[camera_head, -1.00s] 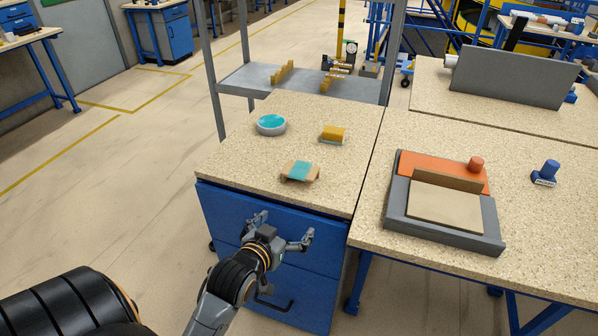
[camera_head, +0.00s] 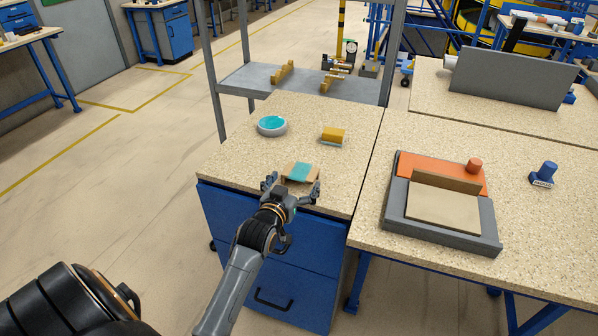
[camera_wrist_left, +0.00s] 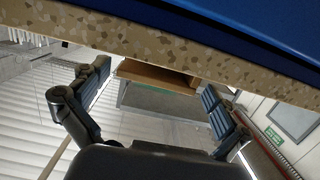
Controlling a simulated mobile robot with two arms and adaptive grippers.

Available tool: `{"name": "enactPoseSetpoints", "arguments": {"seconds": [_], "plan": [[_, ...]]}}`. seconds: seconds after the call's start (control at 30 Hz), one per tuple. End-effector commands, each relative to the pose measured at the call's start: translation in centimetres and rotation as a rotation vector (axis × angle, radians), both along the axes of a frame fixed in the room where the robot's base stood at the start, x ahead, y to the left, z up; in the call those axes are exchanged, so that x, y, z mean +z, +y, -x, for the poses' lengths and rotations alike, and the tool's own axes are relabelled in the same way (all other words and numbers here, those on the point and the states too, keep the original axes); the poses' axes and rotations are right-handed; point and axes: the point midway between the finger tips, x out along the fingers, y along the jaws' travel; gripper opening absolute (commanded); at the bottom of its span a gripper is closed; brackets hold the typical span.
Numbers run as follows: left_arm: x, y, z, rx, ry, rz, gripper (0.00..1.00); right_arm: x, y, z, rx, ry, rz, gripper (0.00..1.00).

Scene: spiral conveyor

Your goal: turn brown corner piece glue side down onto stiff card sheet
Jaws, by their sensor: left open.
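The brown corner piece (camera_head: 299,173) lies near the front edge of the small worktop, with its teal glue patch facing up. My left gripper (camera_head: 293,187) is at that edge, open, with one finger on each side of the piece's near end. In the left wrist view a brown part of the corner piece (camera_wrist_left: 155,73) shows beyond the worktop edge, between the open fingers (camera_wrist_left: 155,82). I cannot tell whether the fingers touch it. The stiff card sheet (camera_head: 445,208) lies flat in a grey frame on the right table. My right gripper is out of view.
A round dish of teal glue (camera_head: 271,125) and a yellow block (camera_head: 333,134) stand behind the piece. The grey frame (camera_head: 444,238) has an orange back panel with a knob (camera_head: 474,165). A blue stamp-like object (camera_head: 545,174) stands to its right.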

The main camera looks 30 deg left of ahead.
Motion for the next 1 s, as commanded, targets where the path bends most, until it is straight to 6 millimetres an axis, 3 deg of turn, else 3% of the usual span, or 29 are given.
{"name": "enactPoseSetpoints", "arguments": {"seconds": [0.2, 0.5, 0.73, 1.0], "plan": [[-0.4, 0.6, -2.9, 0.0, -0.001, 0.0, 1.0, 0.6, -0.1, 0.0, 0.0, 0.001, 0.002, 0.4], [-0.6, 0.7, -3.4, 0.001, -0.001, -0.001, 1.0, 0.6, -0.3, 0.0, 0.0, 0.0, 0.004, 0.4], [-0.6, 0.7, -3.3, 0.001, 0.0, 0.0, 0.55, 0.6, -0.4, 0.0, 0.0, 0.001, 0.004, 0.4], [-0.6, 0.7, -3.3, 0.001, 0.0, 0.0, 0.53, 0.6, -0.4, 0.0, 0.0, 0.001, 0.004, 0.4]]}}
